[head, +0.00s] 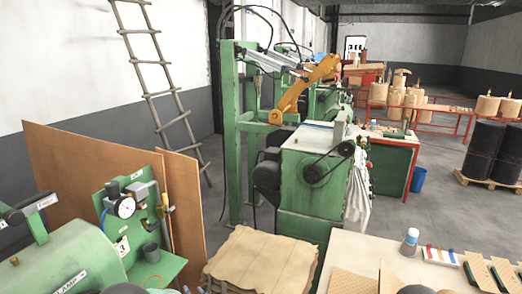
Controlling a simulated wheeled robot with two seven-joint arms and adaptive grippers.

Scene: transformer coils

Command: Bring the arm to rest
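Neither of my grippers shows in the head view. Only dark rounded shapes cut off at the bottom edge, at the left and at the right, may be parts of my arms; I cannot tell their pose. No object held by me can be seen.
A green machine (308,190) stands ahead, with an orange arm-like part (305,90) above it. A green gauge panel (140,225) is at left. A table (345,245) at right bears a bottle (409,242) and small parts. A wooden stack (262,258) stands between.

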